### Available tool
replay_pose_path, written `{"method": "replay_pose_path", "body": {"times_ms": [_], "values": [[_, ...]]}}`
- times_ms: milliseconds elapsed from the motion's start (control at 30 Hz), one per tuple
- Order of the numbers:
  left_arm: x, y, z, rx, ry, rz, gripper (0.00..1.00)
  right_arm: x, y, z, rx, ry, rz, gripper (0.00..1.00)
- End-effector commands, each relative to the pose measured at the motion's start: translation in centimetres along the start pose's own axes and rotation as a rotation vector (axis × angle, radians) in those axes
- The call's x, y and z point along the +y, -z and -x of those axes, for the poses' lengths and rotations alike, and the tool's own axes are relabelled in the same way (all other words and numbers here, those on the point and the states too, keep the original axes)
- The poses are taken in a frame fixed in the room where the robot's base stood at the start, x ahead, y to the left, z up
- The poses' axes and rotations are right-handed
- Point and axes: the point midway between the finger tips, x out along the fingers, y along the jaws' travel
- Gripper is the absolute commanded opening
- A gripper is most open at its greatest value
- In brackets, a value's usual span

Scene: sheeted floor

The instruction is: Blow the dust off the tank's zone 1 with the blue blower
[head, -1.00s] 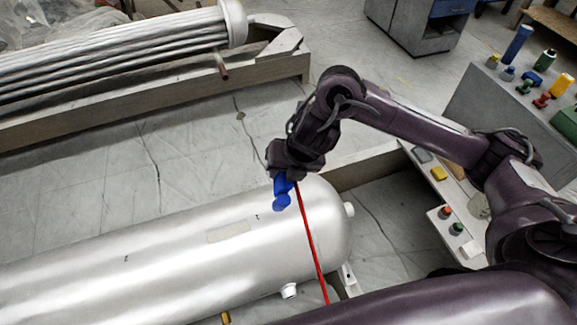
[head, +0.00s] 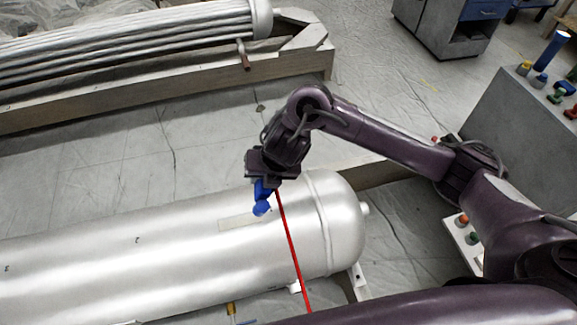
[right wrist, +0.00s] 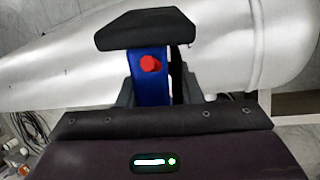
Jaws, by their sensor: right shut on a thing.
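The silver tank (head: 180,255) lies on its side across the lower left of the head view, its domed end to the right. Small dark marks and a pale rectangular patch (head: 237,222) show on its surface. My right gripper (head: 265,182) is shut on the blue blower (head: 262,208), which hangs from it over the tank's upper side near the domed end. In the right wrist view the blower (right wrist: 151,88) shows a red button between the fingers, with the tank (right wrist: 60,65) behind. I cannot tell whether the blower touches the tank. My left gripper is not in view.
A thin red line (head: 290,240) runs down from beside the blower across the tank. A tube bundle on a wooden frame (head: 170,85) lies at the back left. A grey bench (head: 510,125) with coloured tools stands at right. Sheeted floor (head: 120,155) is clear between.

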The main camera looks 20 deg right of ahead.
Motion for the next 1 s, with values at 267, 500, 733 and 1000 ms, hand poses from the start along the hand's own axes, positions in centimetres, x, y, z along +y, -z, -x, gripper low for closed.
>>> {"method": "replay_pose_path", "body": {"times_ms": [267,500,733,1000], "values": [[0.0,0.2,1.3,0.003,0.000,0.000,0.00,7.0,1.4,-1.2,0.000,-0.004,0.002,0.24],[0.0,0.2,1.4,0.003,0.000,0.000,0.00,11.3,2.4,-2.4,-0.001,-0.003,0.000,0.24],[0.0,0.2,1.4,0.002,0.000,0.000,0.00,12.8,2.7,-2.7,-0.002,-0.001,0.000,0.24],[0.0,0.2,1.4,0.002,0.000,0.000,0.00,12.8,2.7,-2.8,-0.002,-0.001,-0.001,0.31]]}}
